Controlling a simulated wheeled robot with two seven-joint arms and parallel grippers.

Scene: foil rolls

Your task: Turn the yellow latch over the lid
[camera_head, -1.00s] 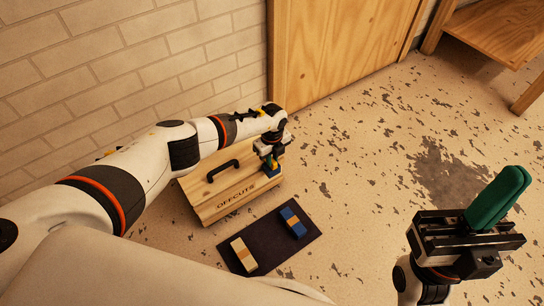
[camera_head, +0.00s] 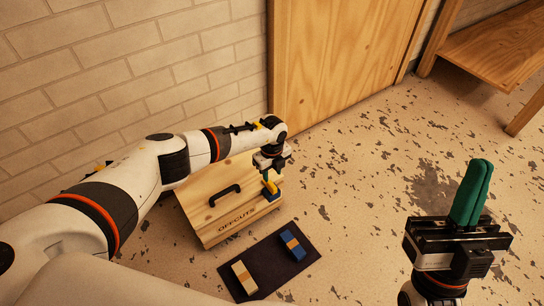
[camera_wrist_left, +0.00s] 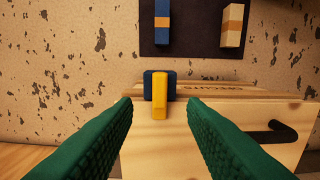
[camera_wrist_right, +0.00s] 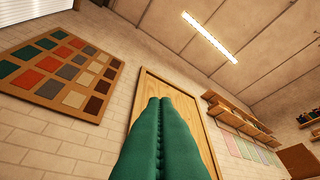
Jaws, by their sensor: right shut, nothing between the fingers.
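The yellow latch (camera_wrist_left: 160,98) sits on a blue mount (camera_wrist_left: 149,84) at the edge of the wooden OFFCUTS box. In the left wrist view it runs from the mount onto the edge of the wooden lid (camera_wrist_left: 160,140). The latch also shows in the head view (camera_head: 271,187), below my left gripper (camera_head: 267,172). In the left wrist view my left gripper's green fingers are spread wide, one on each side of the latch, with nothing between them. My right gripper (camera_head: 478,168) is shut and empty, its green fingers pointing up, away from the box.
The lid has a black handle (camera_head: 224,194). A dark mat (camera_head: 268,263) in front of the box holds a blue block (camera_head: 292,243) and a pale block (camera_head: 243,276), both with orange bands. A brick wall and wooden door stand behind.

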